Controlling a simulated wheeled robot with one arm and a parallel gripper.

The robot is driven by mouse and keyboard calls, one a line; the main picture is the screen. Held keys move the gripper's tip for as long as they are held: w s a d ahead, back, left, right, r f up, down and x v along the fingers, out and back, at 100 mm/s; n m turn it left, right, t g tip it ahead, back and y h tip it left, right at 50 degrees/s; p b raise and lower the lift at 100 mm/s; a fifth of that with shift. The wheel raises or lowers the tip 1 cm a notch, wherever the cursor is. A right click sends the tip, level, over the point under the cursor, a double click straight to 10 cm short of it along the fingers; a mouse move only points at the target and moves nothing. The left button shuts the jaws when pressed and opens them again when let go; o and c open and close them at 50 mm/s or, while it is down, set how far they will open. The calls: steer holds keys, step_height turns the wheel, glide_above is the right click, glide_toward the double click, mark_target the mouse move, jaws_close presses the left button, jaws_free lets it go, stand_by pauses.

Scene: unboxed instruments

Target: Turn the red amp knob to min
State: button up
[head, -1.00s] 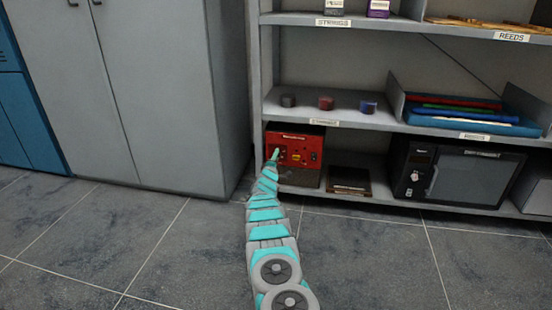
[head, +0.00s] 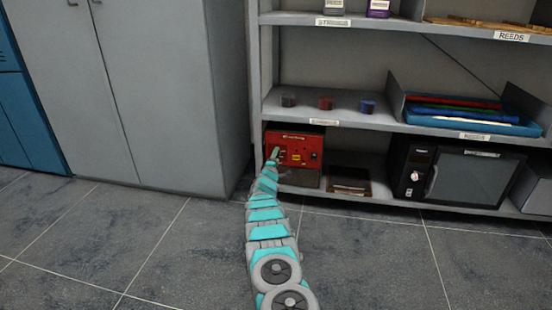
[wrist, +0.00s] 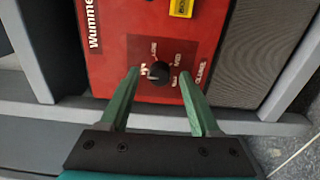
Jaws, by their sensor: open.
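The red amp (head: 306,147) sits on the lowest shelf at the left end, and its red panel (wrist: 105,75) fills much of the wrist view. A dark round knob (wrist: 158,72) stands on that panel, with small white labels around it; I cannot tell for sure where it points. My gripper (wrist: 158,71) is open, its green fingers on either side of the knob with visible space to each side. Whether the fingertips touch the panel is unclear. In the head view my gripper (head: 275,153) is at the amp's left front and hides part of it.
A yellow part (wrist: 181,8) is on the panel near the knob. A brown box (head: 349,181) and a dark microwave-like unit (head: 458,172) stand right of the amp. The shelf above (head: 300,117) holds three small pots and a blue tray (head: 530,128). A grey cabinet (head: 150,90) stands left.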

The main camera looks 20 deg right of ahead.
steer(key=shift+s, duration=0.1)
steer(key=p+v, duration=0.1)
steer(key=v, duration=0.6)
steer(key=shift+s+a, duration=0.25)
stand_by(0.4)
stand_by(0.4)
